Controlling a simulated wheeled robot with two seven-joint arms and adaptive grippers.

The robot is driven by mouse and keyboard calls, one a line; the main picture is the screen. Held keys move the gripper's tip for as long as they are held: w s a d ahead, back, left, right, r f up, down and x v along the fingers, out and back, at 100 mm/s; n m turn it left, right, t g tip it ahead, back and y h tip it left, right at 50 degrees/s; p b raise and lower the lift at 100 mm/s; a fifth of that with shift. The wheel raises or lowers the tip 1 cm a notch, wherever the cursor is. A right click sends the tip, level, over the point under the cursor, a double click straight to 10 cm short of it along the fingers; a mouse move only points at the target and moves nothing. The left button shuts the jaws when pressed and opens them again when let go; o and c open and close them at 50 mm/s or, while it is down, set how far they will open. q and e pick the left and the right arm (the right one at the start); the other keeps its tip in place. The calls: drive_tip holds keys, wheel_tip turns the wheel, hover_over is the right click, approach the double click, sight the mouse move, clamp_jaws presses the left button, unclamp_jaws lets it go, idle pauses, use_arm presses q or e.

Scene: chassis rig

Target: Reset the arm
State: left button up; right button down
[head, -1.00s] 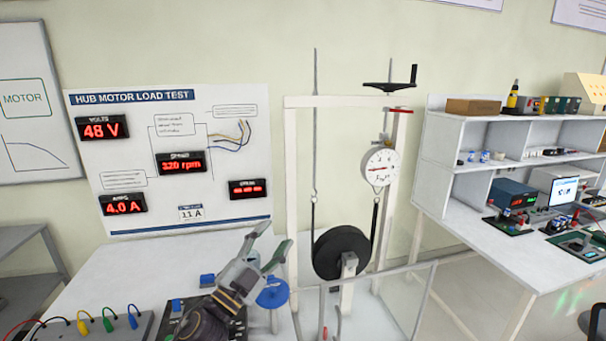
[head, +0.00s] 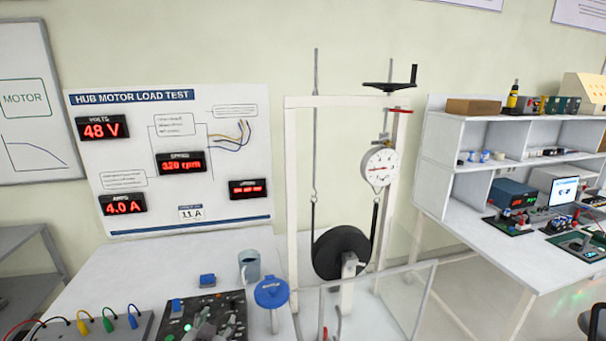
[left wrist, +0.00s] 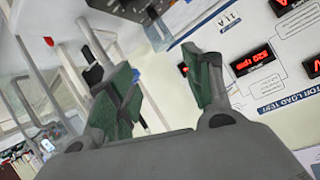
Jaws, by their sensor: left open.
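The rest of the left arm is out of the head view. My right gripper is in neither view.
A grey mug (head: 250,268) and a blue round-topped item (head: 271,292) stand right of the board. A white frame (head: 292,200) carries a black wheel (head: 341,252) and dial gauge (head: 380,167). The white table (head: 130,275) is bare at back left.

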use_arm(q)
drive_tip(key=s+f+n+g+h, duration=0.1)
drive_tip(key=s+f+g, duration=0.45)
drive_tip(key=s, duration=0.45)
drive_tip(key=s+f+g, duration=0.4)
drive_tip(key=s+f, duration=0.3)
drive_tip(key=s, duration=0.2)
wheel_tip(320, 180, down, 36)
drive_tip(key=s+a+b, duration=0.2)
drive_tip(key=a+b, duration=0.1)
drive_tip(key=b, duration=0.1)
drive_tip(key=s+a+f+g+b, duration=0.1)
drive_tip(key=s+a+f, duration=0.3)
drive_tip(key=s+f, duration=0.6)
drive_tip(key=s+a+f+g+b, duration=0.1)
drive_tip(key=s+a+f, duration=0.3)
drive_tip(key=s+f, duration=0.6)
wheel_tip(320, 180, down, 4)
drive_tip(key=shift+s+r+m+y+b, duration=0.2)
drive_tip(key=shift+m+y+b, duration=0.1)
drive_tip(key=shift+b, duration=0.3)
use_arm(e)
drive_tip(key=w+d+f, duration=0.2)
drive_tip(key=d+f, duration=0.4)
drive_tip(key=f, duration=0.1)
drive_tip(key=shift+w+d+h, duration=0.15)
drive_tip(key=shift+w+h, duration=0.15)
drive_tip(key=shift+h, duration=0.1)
use_arm(q)
drive_tip(key=shift+d, duration=0.1)
